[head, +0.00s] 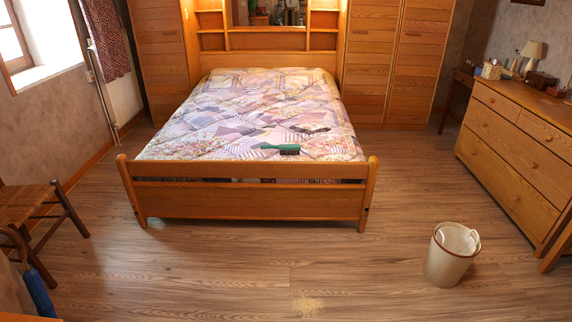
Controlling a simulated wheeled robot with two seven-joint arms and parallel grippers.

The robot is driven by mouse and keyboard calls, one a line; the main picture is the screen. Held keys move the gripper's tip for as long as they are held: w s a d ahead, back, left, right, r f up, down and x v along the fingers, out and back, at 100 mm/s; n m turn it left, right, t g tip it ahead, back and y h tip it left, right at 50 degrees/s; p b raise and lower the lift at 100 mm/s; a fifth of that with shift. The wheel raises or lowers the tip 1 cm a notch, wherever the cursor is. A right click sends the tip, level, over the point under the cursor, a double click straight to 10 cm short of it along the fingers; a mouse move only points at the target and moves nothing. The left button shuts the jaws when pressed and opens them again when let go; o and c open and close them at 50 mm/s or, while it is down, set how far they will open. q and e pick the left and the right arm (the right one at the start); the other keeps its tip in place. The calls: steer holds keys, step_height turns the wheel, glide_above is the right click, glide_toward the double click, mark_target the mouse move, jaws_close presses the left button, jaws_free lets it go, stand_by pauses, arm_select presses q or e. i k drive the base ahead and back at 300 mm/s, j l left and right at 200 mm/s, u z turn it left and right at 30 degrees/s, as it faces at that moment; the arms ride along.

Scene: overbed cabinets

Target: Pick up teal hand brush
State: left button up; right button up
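The teal hand brush (281,148) lies on the patchwork bedspread near the foot of the bed (245,200), a little right of the bed's middle. Its green handle points left and its dark bristles are at the right. Neither of my grippers is in the head view.
A wooden footboard rail stands in front of the mattress. A white waste bin (453,255) stands on the floor at right, a chair (38,215) at left, a dresser (518,150) at far right. The floor before the bed is mostly clear.

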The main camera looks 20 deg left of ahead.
mark_target(282, 148)
steer(key=z, duration=1.7)
steer(key=i+j+z, duration=0.1)
steer(key=i, duration=1.1)
steer(key=i+l+u, duration=0.2)
steer(key=i, duration=0.25)
steer(key=i+u, duration=0.25)
steer(key=i, duration=0.2)
steer(key=i+u, duration=0.25)
steer(key=u, duration=0.15)
steer(key=i+u, duration=0.2)
steer(key=u, duration=0.2)
steer(key=i+l+u, duration=0.1)
steer(key=i+u, duration=0.15)
steer(key=u, duration=0.15)
steer(key=i+j+u, duration=0.15)
steer(key=i+u, duration=0.15)
steer(key=u, duration=0.2)
steer(key=i+u, duration=0.25)
steer(key=u, duration=0.2)
steer(key=i+u, duration=0.3)
steer(key=u, duration=0.2)
steer(key=i+j+u, duration=0.1)
steer(key=i+u, duration=0.35)
steer(key=i, duration=0.2)
steer(key=i+l+u, duration=0.1)
steer(key=i+u, duration=0.35)
steer(key=i, duration=0.2)
